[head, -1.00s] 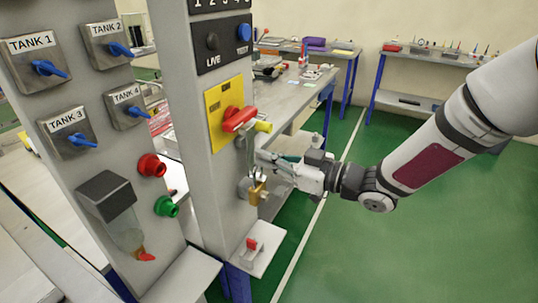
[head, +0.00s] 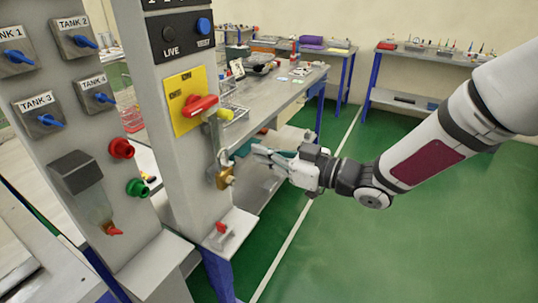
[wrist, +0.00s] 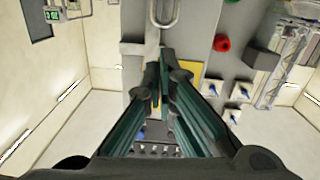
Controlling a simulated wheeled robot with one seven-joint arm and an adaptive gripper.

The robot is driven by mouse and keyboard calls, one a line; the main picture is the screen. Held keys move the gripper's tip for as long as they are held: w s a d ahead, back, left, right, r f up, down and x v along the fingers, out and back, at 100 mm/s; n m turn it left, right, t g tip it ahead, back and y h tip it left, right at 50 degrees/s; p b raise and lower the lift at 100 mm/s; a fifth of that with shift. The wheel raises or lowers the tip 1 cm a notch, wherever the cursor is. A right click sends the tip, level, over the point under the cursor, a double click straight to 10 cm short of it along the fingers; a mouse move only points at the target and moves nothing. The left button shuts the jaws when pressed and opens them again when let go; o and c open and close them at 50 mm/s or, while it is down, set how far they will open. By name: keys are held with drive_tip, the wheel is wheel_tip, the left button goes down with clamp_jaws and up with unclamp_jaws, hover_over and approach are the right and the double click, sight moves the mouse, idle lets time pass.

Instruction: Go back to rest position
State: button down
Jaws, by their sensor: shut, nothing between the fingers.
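My gripper (head: 262,156) is shut and empty, to the right of the grey post in the head view. In the wrist view its two fingers (wrist: 163,62) meet near the middle of the picture. The post carries a yellow plate (head: 180,116) with a red rotary handle (head: 199,106). A brass padlock (head: 225,177) hangs below the handle by a long shackle. The gripper is apart from the padlock, a little to its right.
A grey panel with TANK switches (head: 38,114), a red button (head: 121,148) and a green button (head: 137,187) stands at left. A workbench (head: 285,95) is behind the post. Another bench (head: 435,62) stands at the back. Green floor (head: 400,245) is free at right.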

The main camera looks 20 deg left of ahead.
drive_tip(key=shift+d, duration=0.3)
